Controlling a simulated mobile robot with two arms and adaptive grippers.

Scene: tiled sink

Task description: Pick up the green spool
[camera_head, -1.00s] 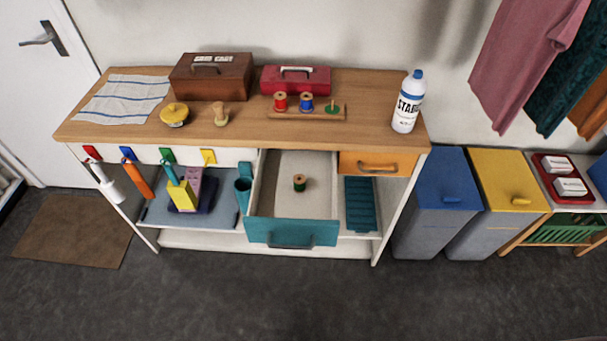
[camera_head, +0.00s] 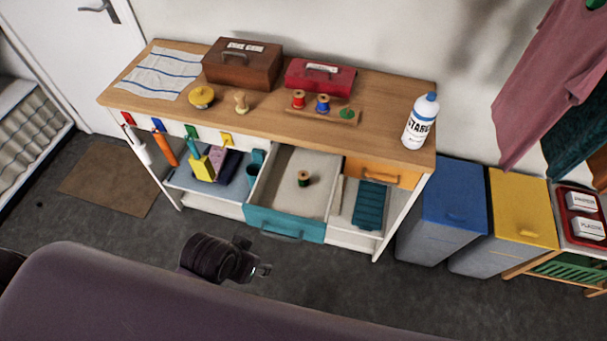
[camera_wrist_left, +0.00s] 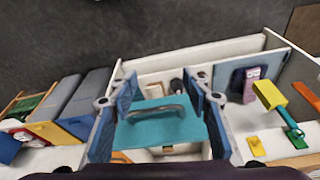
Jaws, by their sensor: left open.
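The green spool (camera_head: 304,178), with a brown top, stands in the open teal-fronted drawer (camera_head: 285,224). My left gripper (camera_head: 260,270) is in front of the bench, in front of and below the drawer in the head view, apart from the spool. In the left wrist view its two blue-padded fingers (camera_wrist_left: 161,88) are spread wide and empty, with the teal drawer front (camera_wrist_left: 150,130) and its handle showing between them. I cannot make out the spool surely in that view. My right gripper is not in view.
A wooden rack (camera_head: 336,118) with a red spool (camera_head: 298,99) and a blue spool (camera_head: 323,104) lies on the bench top. A white bottle (camera_head: 420,122) stands at its right end. Blue (camera_head: 450,205) and yellow (camera_head: 515,215) bins stand right.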

